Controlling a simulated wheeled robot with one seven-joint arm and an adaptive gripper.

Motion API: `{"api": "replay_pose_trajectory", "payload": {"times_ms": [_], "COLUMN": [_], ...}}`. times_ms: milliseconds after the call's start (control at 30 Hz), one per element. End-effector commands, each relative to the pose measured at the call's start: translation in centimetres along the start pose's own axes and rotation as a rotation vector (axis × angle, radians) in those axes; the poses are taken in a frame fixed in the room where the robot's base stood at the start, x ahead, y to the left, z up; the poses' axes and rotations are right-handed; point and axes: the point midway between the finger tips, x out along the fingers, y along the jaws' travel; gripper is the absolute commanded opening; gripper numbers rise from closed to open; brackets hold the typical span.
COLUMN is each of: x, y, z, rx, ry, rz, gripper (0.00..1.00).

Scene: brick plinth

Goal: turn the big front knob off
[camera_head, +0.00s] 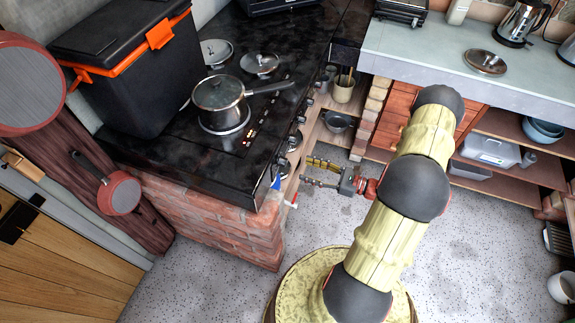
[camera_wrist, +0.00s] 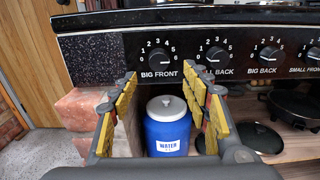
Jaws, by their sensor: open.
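The big front knob (camera_wrist: 160,61) is a round black dial on the black stove panel, above the label BIG FRONT, with numbers around it. Its white mark seems to point to the right, towards the high numbers, but is small. My gripper (camera_wrist: 162,80) is open and empty. Its yellow-padded fingers reach towards the panel, one to the lower left of the knob and one to the lower right, apart from it as far as I can tell. In the head view my gripper (camera_head: 308,172) is at the stove's front edge, where the knob cannot be made out.
Several more knobs, such as small back (camera_wrist: 215,55) and big back (camera_wrist: 269,55), line the panel to the right. A blue water jug (camera_wrist: 168,127) stands below the panel, beside bricks (camera_wrist: 88,108). A lidded pot (camera_head: 218,95) sits on the stove top (camera_head: 160,150).

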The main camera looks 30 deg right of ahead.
Motion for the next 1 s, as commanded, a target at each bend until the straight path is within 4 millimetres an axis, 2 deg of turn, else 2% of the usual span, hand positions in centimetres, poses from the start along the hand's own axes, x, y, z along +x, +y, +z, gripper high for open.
{"api": "replay_pose_trajectory", "payload": {"times_ms": [500,633,900,1000], "x": [6.7,7.4,7.6,7.6], "y": [0.2,0.2,0.1,0.1], "z": [0.0,0.0,0.1,0.1], "rx": [-0.002,-0.001,-0.001,-0.001], "ry": [-0.001,0.0,0.0,0.0], "rz": [0.007,0.005,0.005,0.005], "gripper": [0.47,0.47,0.47,0.43]}}
